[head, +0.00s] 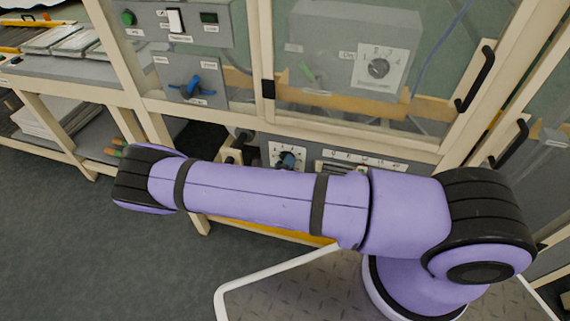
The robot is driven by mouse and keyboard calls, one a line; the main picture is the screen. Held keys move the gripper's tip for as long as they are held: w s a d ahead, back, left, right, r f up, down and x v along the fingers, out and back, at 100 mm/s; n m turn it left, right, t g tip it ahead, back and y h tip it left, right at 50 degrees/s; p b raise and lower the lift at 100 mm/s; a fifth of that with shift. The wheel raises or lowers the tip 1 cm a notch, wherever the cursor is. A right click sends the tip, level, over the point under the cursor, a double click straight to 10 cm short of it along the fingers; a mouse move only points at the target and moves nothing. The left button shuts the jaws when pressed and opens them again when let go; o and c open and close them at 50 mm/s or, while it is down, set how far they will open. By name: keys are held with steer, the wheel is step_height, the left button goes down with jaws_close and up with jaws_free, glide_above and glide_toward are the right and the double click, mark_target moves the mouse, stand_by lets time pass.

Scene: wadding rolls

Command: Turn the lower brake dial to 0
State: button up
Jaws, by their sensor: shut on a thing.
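A white-plated dial with a blue-grey knob (288,160) sits low on the grey panel under the glass cabinet, just above my purple arm; it looks like the lower brake dial. Its plate has marks around the knob, and its lower edge is hidden by my arm. I cannot read its setting. A second dial with a grey knob (378,68) sits higher up, behind the glass door. My arm stretches from right to left across the front of the machine. My gripper does not show; the arm hides whatever lies behind its far-left joint.
A glass door with a black handle (475,78) stands shut above the low panel. A blue handle (192,87) and a panel with a green button (128,18) are at the upper left. A scale strip (365,163) is right of the low dial. Grey floor (80,250) is clear at left.

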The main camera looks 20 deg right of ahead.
steer(key=shift+n, duration=3.7)
steer(key=o, duration=0.9)
steer(key=shift+s+a, duration=0.1)
steer(key=v, duration=1)
steer(key=shift+s+a, duration=0.15)
steer(key=shift+s, duration=0.15)
